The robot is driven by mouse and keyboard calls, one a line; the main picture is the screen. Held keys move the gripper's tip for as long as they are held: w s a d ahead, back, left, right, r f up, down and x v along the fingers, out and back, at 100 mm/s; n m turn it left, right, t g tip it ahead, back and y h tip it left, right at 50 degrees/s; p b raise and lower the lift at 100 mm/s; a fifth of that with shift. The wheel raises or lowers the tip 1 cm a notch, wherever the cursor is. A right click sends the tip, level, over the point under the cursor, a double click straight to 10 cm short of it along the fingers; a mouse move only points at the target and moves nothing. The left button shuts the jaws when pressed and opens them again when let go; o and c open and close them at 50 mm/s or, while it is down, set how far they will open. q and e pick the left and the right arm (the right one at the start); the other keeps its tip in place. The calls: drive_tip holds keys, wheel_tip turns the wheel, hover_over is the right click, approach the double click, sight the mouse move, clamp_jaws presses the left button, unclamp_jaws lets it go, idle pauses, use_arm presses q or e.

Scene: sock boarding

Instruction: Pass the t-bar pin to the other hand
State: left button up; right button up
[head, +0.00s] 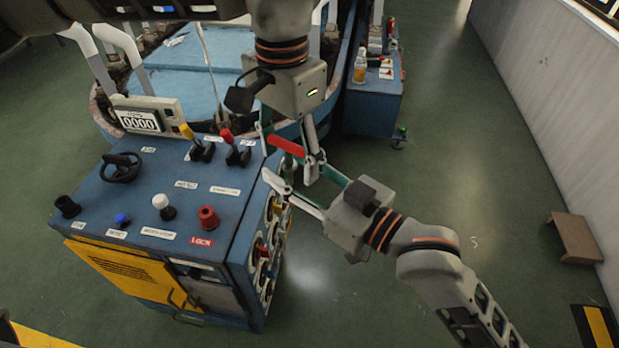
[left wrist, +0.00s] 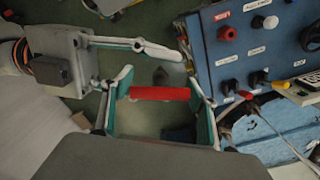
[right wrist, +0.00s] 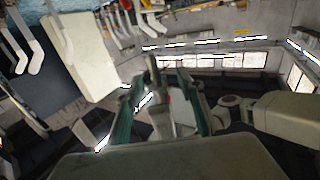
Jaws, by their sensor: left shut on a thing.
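The t-bar pin shows as a red bar (head: 287,146) in the head view. My left gripper (head: 291,149) reaches down from the top and is shut on it. In the left wrist view the red bar (left wrist: 160,93) lies crosswise between the green-lined fingers of my left gripper (left wrist: 162,85). My right gripper (head: 294,170) comes from the lower right with its fingers apart, close below the bar. In the right wrist view its two green-lined fingers (right wrist: 157,85) stand wide apart. Whether they touch the pin cannot be told.
A blue control console (head: 160,190) with knobs, levers and a yellow door stands just left of the grippers. A counter display (head: 145,118) reads 0000. A blue cart with bottles (head: 372,105) stands behind. A brown step (head: 575,238) is by the right wall. Green floor between is clear.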

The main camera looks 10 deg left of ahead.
drive_tip(key=shift+w+a, duration=0.3)
drive_tip(key=shift+a, duration=0.15)
clamp_jaws()
use_arm(q)
drive_tip(key=o, duration=1.3)
